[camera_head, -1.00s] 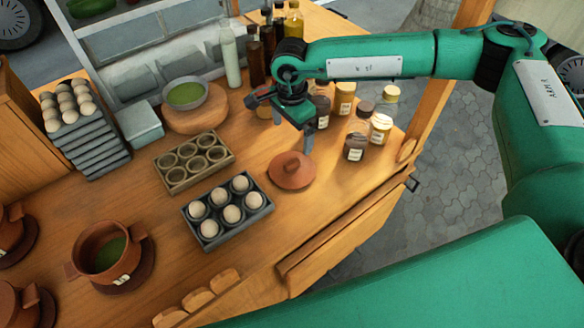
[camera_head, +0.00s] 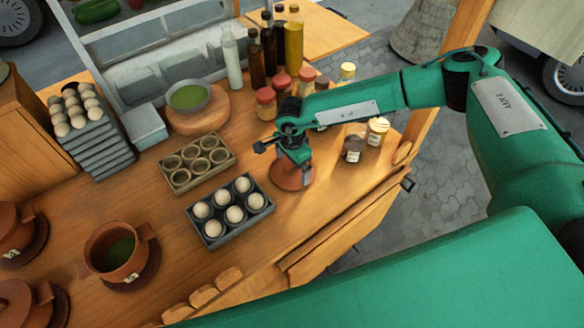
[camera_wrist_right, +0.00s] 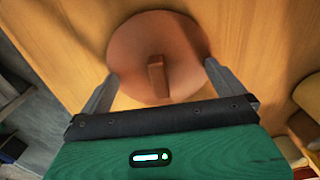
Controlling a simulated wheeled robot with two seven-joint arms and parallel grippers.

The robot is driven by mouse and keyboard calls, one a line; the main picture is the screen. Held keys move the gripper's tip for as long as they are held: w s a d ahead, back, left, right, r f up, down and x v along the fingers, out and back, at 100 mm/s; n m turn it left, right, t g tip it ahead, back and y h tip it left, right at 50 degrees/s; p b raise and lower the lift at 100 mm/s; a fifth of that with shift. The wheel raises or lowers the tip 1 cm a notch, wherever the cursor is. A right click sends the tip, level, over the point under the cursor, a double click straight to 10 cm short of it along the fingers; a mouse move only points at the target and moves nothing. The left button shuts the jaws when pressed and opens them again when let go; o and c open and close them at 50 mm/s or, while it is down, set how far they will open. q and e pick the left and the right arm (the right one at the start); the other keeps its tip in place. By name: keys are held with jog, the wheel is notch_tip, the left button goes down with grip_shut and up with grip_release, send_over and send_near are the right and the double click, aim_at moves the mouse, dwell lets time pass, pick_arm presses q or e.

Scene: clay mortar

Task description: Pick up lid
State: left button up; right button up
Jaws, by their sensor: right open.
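The lid (camera_head: 283,180) is a round terracotta disc lying on the wooden counter, partly hidden by my gripper in the head view. In the right wrist view the lid (camera_wrist_right: 185,45) shows its raised bar handle (camera_wrist_right: 157,77) upright in its middle. My right gripper (camera_head: 302,178) is directly above the lid. Its two fingers are spread apart in the right wrist view (camera_wrist_right: 160,80), one on each side of the handle and near the lid's edge, with nothing held. Whether the fingertips touch the lid I cannot tell. My left gripper is not in view.
A dark egg tray (camera_head: 231,222) stands just left of the lid. An empty holder tray (camera_head: 197,163) is behind it. Several jars (camera_head: 353,148) stand to the right, bottles (camera_head: 293,42) behind. A terracotta pot (camera_head: 112,252) with green content is at the lower left.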

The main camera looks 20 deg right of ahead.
jog(key=shift+c, duration=0.4)
jog(key=shift+s, duration=0.1)
grip_shut()
